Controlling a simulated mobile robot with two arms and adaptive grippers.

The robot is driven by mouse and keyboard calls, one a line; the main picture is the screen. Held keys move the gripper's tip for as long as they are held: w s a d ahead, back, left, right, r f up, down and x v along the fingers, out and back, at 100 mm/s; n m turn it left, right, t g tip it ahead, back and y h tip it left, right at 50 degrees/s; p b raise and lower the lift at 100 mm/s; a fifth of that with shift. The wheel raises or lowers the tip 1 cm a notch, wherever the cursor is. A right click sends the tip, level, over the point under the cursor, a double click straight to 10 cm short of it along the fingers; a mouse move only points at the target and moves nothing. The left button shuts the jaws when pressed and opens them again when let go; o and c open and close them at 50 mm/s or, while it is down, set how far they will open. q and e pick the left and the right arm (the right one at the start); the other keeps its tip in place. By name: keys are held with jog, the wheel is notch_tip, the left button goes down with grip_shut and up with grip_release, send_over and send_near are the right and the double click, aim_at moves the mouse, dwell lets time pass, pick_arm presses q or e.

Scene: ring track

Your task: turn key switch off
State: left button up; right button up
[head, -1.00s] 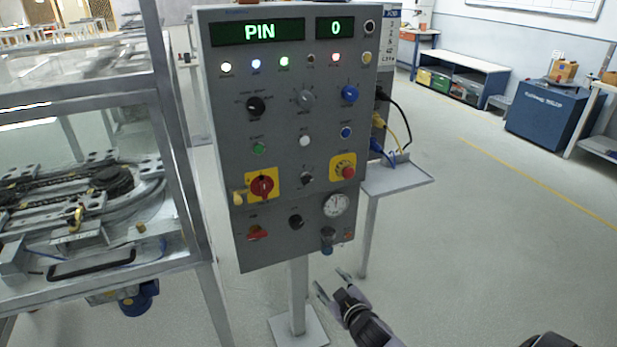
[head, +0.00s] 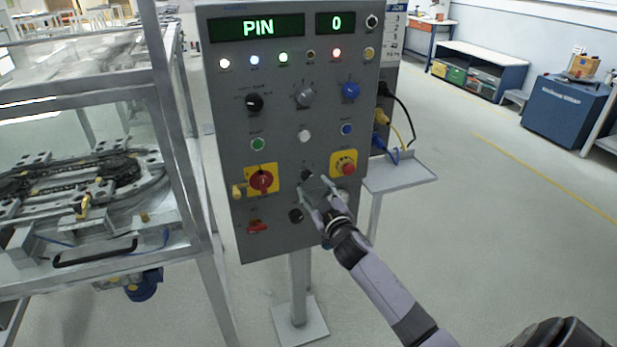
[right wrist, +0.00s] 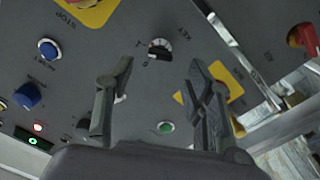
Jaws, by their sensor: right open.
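The grey control panel (head: 225,120) stands on a post. A small black rotary switch (head: 307,175) sits between the red rotary switch (head: 262,180) and the red emergency stop (head: 348,168). It seems to be the key switch; its label is too small to read in the head view. In the right wrist view a black knob on a pale dial (right wrist: 160,50) shows between the fingertips. My right gripper (head: 314,188) is open and empty, its fingers pointing at the panel just below that switch. Contact cannot be told. My left gripper is out of view.
A green button (head: 258,144), a white button (head: 304,137) and a blue knob (head: 350,91) are close by on the panel. A small shelf (head: 400,175) with cables juts out at right. A framed glass enclosure (head: 95,100) stands at left.

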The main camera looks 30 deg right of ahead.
aim_at(308, 178)
jog(key=x, duration=0.6)
jog(key=shift+c, duration=0.5)
grip_shut()
jog(key=shift+n, duration=0.4)
jog(key=n, duration=0.5)
jog(key=shift+a, duration=0.1)
jog(key=n, duration=0.6)
dwell(0.5)
